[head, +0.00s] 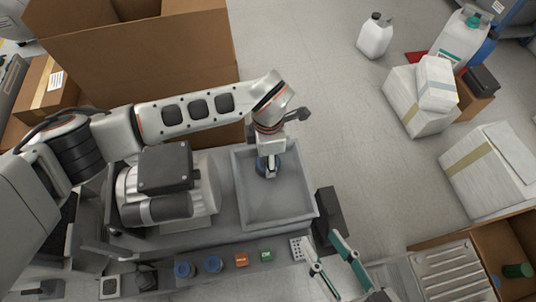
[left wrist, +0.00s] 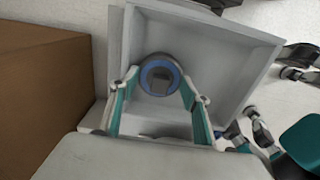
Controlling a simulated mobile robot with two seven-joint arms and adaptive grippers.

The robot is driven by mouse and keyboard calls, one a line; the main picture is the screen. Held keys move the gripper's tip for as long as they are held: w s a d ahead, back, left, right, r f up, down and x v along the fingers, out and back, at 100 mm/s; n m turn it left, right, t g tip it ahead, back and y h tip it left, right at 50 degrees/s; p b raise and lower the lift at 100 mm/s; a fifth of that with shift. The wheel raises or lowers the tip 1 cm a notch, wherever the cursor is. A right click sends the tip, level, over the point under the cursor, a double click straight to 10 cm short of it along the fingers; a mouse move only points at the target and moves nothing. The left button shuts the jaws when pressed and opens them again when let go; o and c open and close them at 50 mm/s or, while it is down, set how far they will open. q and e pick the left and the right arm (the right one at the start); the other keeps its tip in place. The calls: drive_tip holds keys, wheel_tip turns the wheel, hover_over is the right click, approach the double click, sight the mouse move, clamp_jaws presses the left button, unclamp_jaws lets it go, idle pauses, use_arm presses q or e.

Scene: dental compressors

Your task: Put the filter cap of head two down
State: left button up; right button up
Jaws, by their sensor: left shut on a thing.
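My left gripper (head: 268,163) is over the grey tray (head: 300,204) and is shut on a round dark filter cap with a blue rim (head: 260,166). In the left wrist view the same cap (left wrist: 160,75) shows between the two teal fingers, with the tray (left wrist: 225,45) behind it. I cannot tell whether the cap touches the tray floor. The compressor head (head: 155,208) stands left of the tray, partly under my left arm. My right gripper (head: 320,240) is open and empty near the tray's front right corner.
A large cardboard box (head: 140,50) stands behind my left arm. White boxes (head: 495,165) stand at the right. The rest of the tray looks empty.

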use_arm(q)
drive_tip(key=shift+r, duration=0.15)
drive_tip(key=shift+f, duration=0.2)
drive_tip(key=o, duration=1)
